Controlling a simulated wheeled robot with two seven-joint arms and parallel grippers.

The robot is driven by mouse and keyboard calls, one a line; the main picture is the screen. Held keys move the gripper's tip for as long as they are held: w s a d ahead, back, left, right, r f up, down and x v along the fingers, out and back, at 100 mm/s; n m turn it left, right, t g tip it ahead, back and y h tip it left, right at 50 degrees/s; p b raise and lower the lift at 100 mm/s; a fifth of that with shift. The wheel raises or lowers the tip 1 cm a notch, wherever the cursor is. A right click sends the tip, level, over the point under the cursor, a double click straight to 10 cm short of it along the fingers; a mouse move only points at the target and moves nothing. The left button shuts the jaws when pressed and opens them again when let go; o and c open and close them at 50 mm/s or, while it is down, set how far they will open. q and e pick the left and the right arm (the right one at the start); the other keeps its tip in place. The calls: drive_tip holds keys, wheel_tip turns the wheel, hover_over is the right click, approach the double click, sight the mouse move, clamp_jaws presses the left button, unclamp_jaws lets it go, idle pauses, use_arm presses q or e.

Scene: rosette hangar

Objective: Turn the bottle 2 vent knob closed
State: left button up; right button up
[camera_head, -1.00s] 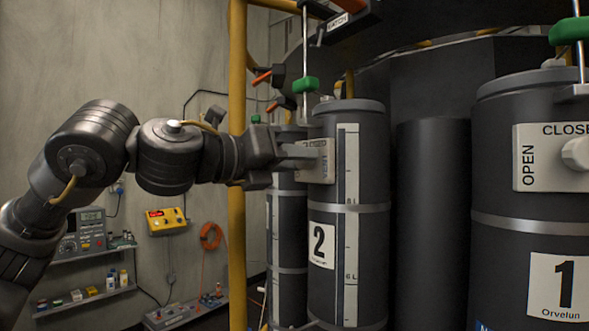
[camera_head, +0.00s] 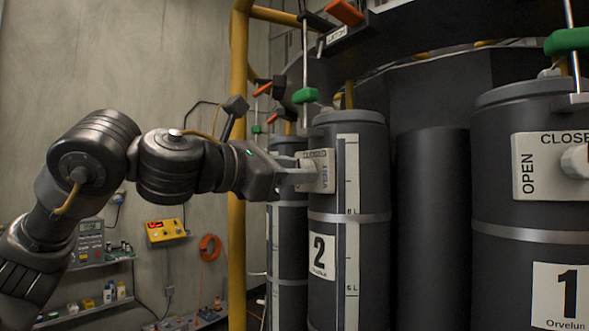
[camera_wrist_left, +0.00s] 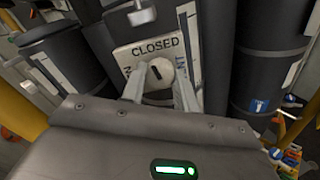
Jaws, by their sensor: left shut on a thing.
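Bottle 2 (camera_head: 322,285) is a dark upright cylinder with a "2" label and a white gauge strip. Its pale vent plate (camera_head: 326,158) is near the top, and in the left wrist view the plate (camera_wrist_left: 128,54) reads CLOSED along its upper edge. The round pale vent knob (camera_wrist_left: 160,72) has a dark mark on its face; its exact pointing is hard to read. My left gripper (camera_wrist_left: 159,84) is shut on the knob, a finger on each side. In the head view my left gripper (camera_head: 298,177) hides the knob. My right gripper is not in view.
Bottle 1 (camera_head: 500,260) stands at the right with its own vent plate (camera_head: 540,185). A yellow post (camera_head: 238,120) stands close behind my left wrist. A green-handled rod (camera_head: 305,96) rises above bottle 2. Shelves (camera_head: 100,262) with instruments are at the lower left.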

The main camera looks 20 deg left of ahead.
use_arm(q)
drive_tip(key=shift+f+m, duration=0.1)
drive_tip(key=shift+m, duration=0.9)
drive_tip(key=o, duration=1)
drive_tip(key=b+v, duration=0.3)
drive_tip(key=v, duration=0.8)
drive_tip(key=shift+b, duration=0.35)
